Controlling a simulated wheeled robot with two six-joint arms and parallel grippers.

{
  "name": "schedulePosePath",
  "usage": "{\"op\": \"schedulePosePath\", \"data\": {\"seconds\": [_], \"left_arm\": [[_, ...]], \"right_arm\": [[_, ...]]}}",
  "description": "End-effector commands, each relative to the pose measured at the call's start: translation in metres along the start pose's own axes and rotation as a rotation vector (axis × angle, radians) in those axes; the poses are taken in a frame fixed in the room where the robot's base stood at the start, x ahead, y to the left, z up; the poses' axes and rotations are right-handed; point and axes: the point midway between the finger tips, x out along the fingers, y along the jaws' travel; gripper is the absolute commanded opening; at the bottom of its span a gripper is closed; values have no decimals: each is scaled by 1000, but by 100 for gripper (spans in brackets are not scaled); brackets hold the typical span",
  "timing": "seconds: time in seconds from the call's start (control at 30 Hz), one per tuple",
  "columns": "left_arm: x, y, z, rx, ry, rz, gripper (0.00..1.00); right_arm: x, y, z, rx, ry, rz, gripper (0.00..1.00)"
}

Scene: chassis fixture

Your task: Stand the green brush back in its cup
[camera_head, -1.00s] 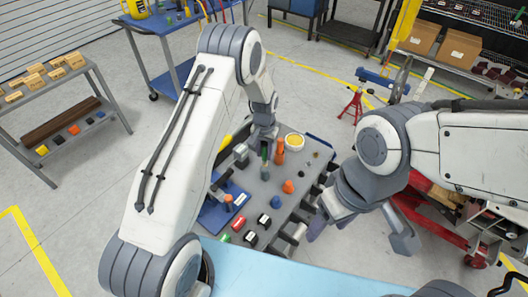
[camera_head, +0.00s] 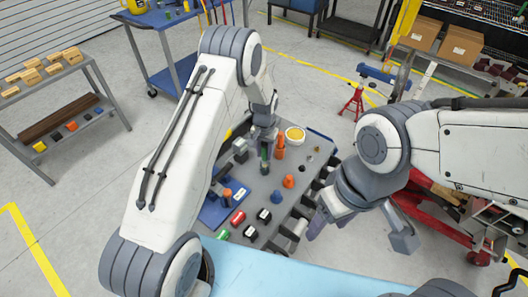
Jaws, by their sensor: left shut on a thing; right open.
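My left gripper (camera_head: 263,141) hangs over the far part of the grey bench top and is shut on a small green upright thing (camera_head: 264,154), which seems to be the green brush. Its lower end looks dark, and I cannot tell whether it touches the bench top. The upper part of the brush is hidden by the gripper. I cannot make out which thing is its cup. My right gripper (camera_head: 362,232) is open and empty, its fingers wide apart over the bench's right edge and the floor.
Another orange piece (camera_head: 289,181) stands nearer. A blue fixture (camera_head: 216,208) and several red, green and black blocks (camera_head: 238,218) lie at the near left.

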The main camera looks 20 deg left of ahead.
Motion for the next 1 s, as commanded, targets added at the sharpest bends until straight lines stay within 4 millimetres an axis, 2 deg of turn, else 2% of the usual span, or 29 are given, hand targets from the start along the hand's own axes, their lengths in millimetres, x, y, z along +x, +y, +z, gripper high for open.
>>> {"op": "schedulePosePath", "data": {"seconds": [0.33,0.37,0.4,0.43,1.0], "left_arm": [[4,0,0,0,1,0,0],[4,0,0,0,1,0,47],[4,0,0,0,1,0,62],[4,0,0,0,1,0,71],[4,0,0,0,0,0,71]], "right_arm": [[3,0,0,0,0,0,65],[3,0,0,0,0,0,65],[3,0,0,0,0,0,65],[3,0,0,0,0,0,65],[3,0,0,0,0,0,65]]}}
